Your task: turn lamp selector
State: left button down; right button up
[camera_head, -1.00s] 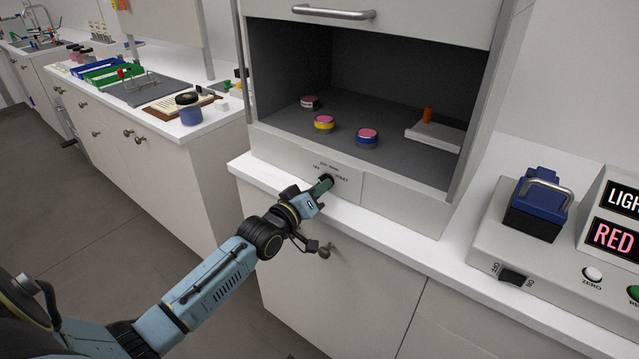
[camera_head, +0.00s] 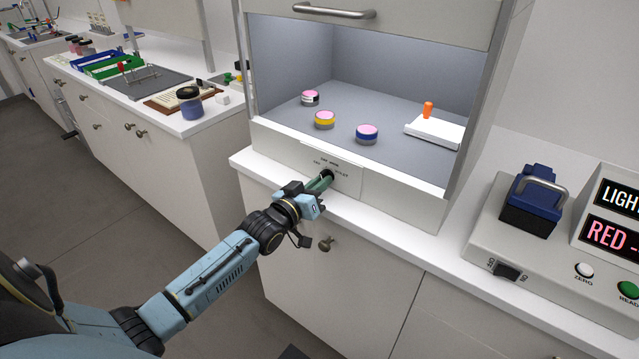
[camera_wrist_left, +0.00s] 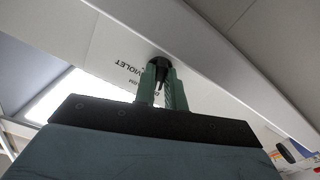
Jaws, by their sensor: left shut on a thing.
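The lamp selector is a small black knob on the pale front panel (camera_head: 346,179) below the hood opening. In the left wrist view the knob (camera_wrist_left: 159,63) sits between the green fingertips, with the printed word VIOLET beside it. My left gripper (camera_head: 326,177) is shut on the knob, which the fingers largely hide in the head view. It also shows in the left wrist view (camera_wrist_left: 162,78). The hood interior (camera_head: 390,100) is brightly lit. My right gripper is not in view.
Inside the hood stand a yellow-banded jar (camera_head: 324,120), a blue-banded jar (camera_head: 367,134), a dark-banded jar (camera_head: 310,98) and a white block with an orange peg (camera_head: 428,110). An instrument with a blue handled block (camera_head: 535,203) stands right. A cupboard knob (camera_head: 326,244) is below my gripper.

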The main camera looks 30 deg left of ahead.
pick_arm(q)
jog(key=c, duration=1.5)
grip_release()
jog(key=shift+o, duration=0.2)
jog(key=shift+s, duration=0.1)
jog(key=s+a+p, duration=0.1)
jog(key=s, duration=1.2)
jog(key=shift+s+f, duration=0.1)
